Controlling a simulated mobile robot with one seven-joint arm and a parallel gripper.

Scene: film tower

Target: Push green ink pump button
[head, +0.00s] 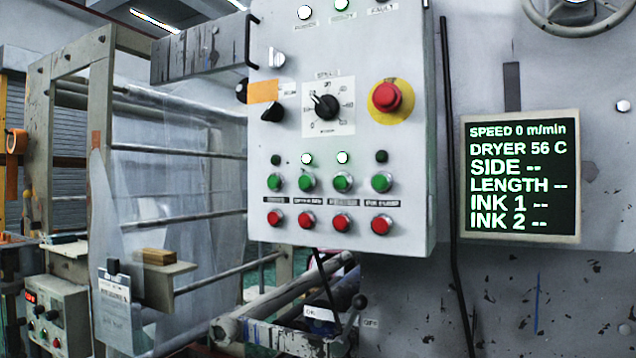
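A grey control panel (410,225) hangs in the middle of the head view. It has a row of several green buttons above a row of red ones. The rightmost green button (381,182) has a small dark label (381,202) under it that seems to read ink pumps, though the print is blurred. The lamp (382,157) above this button is dark. The lamps above the two middle green buttons are lit. Below the label is a red button (381,225). My gripper is not in view.
A red emergency stop (386,97) on a yellow disc and a black dial (326,106) sit higher on the panel. A display (520,176) at right shows speed 0 and dryer 56 C. Rollers with clear film (165,180) stand at left. A lever (352,312) projects below the panel.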

